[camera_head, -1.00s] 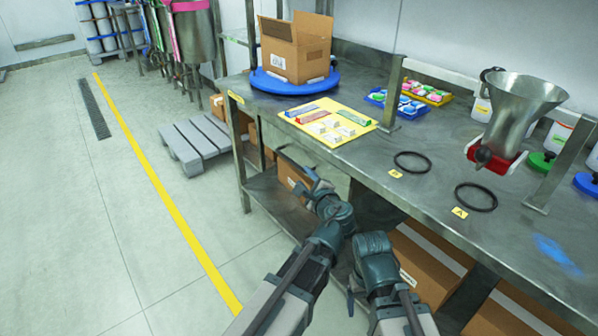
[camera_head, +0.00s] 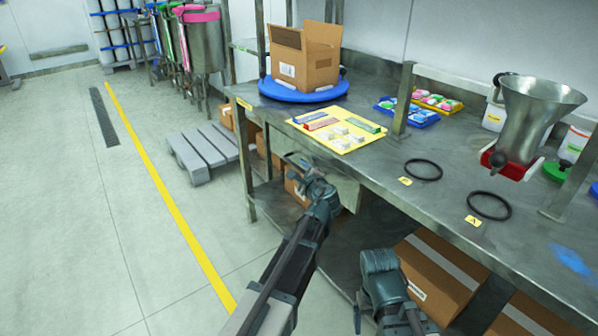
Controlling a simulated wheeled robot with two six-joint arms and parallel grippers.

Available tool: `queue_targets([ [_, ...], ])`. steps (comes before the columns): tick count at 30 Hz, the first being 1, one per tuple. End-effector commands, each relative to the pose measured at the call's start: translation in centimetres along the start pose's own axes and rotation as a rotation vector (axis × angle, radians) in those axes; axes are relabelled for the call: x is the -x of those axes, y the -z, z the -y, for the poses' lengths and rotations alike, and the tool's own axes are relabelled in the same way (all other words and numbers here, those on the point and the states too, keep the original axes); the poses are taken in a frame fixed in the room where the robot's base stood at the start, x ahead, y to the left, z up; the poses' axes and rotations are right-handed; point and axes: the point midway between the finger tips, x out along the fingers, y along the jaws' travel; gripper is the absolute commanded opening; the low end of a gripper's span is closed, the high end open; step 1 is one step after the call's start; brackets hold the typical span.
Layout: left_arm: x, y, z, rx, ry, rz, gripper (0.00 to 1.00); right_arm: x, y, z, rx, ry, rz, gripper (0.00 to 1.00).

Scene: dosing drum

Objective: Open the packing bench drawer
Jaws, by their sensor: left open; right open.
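The packing bench (camera_head: 390,190) is a grey metal bench running from centre to right. Its drawer front (camera_head: 346,190) is a pale grey panel below the near edge of the top, under the yellow sheet. My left gripper (camera_head: 300,168) is open in front of the panel's left part. It hides part of the panel, and I cannot tell whether it touches a handle. The drawer looks shut, but the handle is not clearly seen. My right gripper (camera_head: 357,318) is open and empty, low in front of the bench and away from the drawer.
An open carton (camera_head: 322,68) stands on a blue turntable (camera_head: 304,94). A yellow sheet (camera_head: 318,143) holds small packs. A metal funnel (camera_head: 530,110), black rings and coloured trays stand on the top. Cartons (camera_head: 435,272) lie on the lower shelf.

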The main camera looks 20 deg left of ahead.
Motion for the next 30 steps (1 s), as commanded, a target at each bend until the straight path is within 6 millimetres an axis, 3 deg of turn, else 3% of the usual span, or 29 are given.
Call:
queue_targets([
  [4, -1.06, 0.00, -0.02, 0.000, 0.000, 0.000, 0.45, -0.24, 0.01, 0.01, 0.000, -0.001, 0.000, 0.86],
  [14, -1.20, -0.05, 0.00, 0.000, 0.000, 0.000, 0.45, -0.24, 0.01, 0.01, 0.000, -0.001, 0.000, 0.86],
  [22, -1.19, -0.04, 0.00, 0.000, 0.000, 0.000, 0.00, -0.24, 0.01, 0.01, 0.000, -0.001, 0.000, 0.86],
  [30, -1.18, -0.03, -0.01, 0.000, 0.000, 0.000, 0.00, -0.25, 0.01, 0.01, 0.000, -0.001, 0.000, 0.86],
])
